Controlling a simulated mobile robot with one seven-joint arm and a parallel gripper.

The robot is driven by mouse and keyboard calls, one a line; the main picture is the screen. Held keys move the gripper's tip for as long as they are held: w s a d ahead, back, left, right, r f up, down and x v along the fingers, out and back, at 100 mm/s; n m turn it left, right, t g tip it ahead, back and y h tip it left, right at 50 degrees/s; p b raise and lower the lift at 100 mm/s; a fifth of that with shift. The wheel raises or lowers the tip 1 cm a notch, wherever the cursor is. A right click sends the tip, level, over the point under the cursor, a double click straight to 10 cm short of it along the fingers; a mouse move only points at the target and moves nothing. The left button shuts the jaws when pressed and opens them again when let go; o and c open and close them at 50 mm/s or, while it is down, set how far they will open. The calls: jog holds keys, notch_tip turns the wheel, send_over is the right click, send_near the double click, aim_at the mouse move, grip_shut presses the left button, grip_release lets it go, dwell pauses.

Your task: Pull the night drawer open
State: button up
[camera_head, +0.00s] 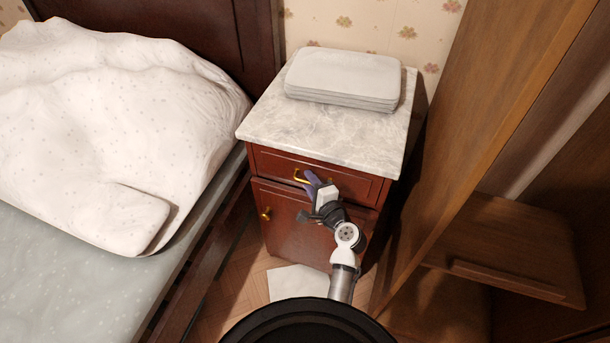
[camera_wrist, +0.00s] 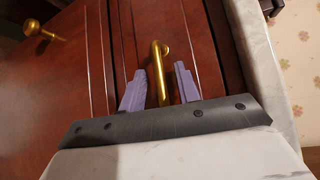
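The night drawer (camera_head: 348,183) is the dark red-brown upper front of the bedside cabinet, just under its marble top. It looks shut. Its brass handle (camera_head: 299,176) is near the front's middle and also shows in the wrist view (camera_wrist: 157,62). My gripper (camera_head: 311,183) is at the handle. In the wrist view its two purple fingers (camera_wrist: 160,85) are apart, one on each side of the handle bar, with small gaps visible. The near end of the handle is hidden behind the gripper's body.
A lower door (camera_head: 290,215) with a brass knob (camera_head: 265,214) is below the drawer. Folded white cloths (camera_head: 343,75) lie on the marble top (camera_head: 330,130). The bed (camera_head: 75,265) stands left, a wooden wardrobe (camera_head: 470,130) right. A white sheet (camera_head: 295,283) lies on the floor.

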jog(key=shift+w+a, duration=0.1)
jog(key=shift+w, duration=0.1)
grip_shut()
dwell(0.3)
jog(key=shift+s, duration=0.15)
